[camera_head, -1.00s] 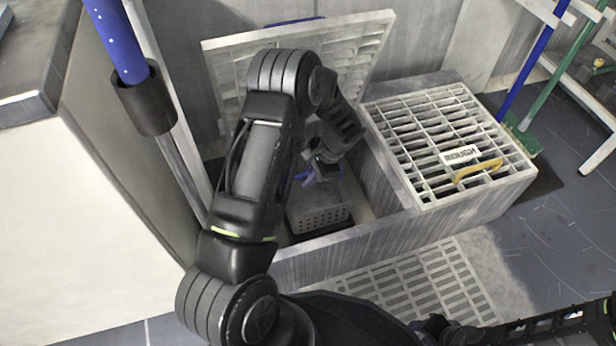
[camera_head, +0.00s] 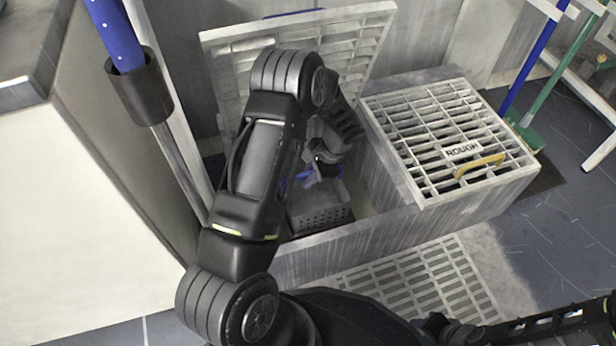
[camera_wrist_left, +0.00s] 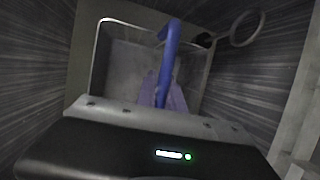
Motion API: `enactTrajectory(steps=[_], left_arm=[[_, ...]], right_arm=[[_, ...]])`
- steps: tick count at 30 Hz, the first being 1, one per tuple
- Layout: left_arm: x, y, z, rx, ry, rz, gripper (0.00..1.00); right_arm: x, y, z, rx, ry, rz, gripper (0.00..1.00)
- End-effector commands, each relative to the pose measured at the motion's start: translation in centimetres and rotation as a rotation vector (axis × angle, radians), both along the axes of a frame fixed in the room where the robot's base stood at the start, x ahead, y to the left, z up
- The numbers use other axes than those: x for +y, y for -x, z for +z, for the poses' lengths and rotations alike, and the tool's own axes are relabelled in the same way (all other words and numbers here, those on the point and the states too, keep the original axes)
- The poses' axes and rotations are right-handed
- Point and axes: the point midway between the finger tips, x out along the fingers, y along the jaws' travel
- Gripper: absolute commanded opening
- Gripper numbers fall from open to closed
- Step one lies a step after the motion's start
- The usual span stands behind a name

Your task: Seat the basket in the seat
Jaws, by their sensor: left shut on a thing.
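The grey perforated basket (camera_head: 320,214) is low inside the open left compartment, over a darker surface. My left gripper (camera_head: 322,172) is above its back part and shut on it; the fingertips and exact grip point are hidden. A blue piece (camera_head: 298,180) shows at the basket's far side. In the left wrist view the basket's rim (camera_wrist_left: 98,55) and inside show past my gripper, with a blue bar (camera_wrist_left: 171,55) crossing it. The seat cannot be made out clearly under the basket, so I cannot tell whether the basket rests in it.
A raised slatted lid (camera_head: 225,75) leans open behind the compartment. The compartment's front wall (camera_head: 350,245) stands close to the basket. A cream cabinet (camera_head: 80,220) is at left.

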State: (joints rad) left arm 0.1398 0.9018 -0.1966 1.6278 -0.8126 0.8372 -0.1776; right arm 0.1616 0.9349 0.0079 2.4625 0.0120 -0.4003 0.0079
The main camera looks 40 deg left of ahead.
Motion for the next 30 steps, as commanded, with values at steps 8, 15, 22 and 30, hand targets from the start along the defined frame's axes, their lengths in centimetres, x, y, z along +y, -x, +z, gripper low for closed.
enactTrajectory(steps=[8,15,22,30], left_arm=[[0.0,-0.1,-0.7,0.0,-0.001,0.0,0.0],[0.0,-0.1,-1.3,0.0,-0.001,0.0,0.0],[0.0,-0.1,-1.8,-0.001,0.0,-0.001,0.0],[0.0,-0.1,-2.5,-0.002,0.0,0.0,0.0]], right_arm=[[0.0,0.0,-0.5,0.0,0.0,0.0,0.36],[0.0,0.0,-0.9,-0.001,0.0,0.0,0.36],[0.0,0.0,-1.3,0.0,0.0,0.0,0.36],[0.0,0.1,-1.8,0.002,0.0,0.001,0.36]])
